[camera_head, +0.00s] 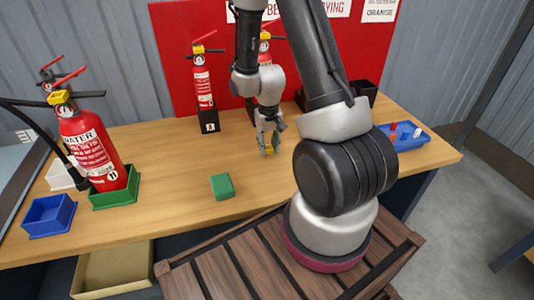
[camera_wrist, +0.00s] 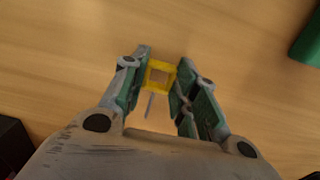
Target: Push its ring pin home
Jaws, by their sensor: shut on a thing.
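My gripper (camera_wrist: 160,80) is shut on a yellow square ring pin (camera_wrist: 161,66), held between its fingertips above the wooden bench. A thin grey shaft extends from the yellow ring toward the palm side in the wrist view. In the head view the gripper (camera_head: 268,143) is low over the middle of the bench, with the yellow pin (camera_head: 269,150) at its tips. A red extinguisher (camera_head: 88,148) labelled WATER stands in a green tray (camera_head: 115,198) at the left, with a yellow part at its neck. Another red extinguisher (camera_head: 203,85) stands at the back by the red board. A third is partly hidden behind my arm.
A green block (camera_head: 222,186) lies on the bench (camera_head: 170,213) between the gripper and the green tray. A blue bin (camera_head: 49,214) is at the left edge. A blue tray (camera_head: 405,136) with small items is at the right. The bench centre is mostly clear.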

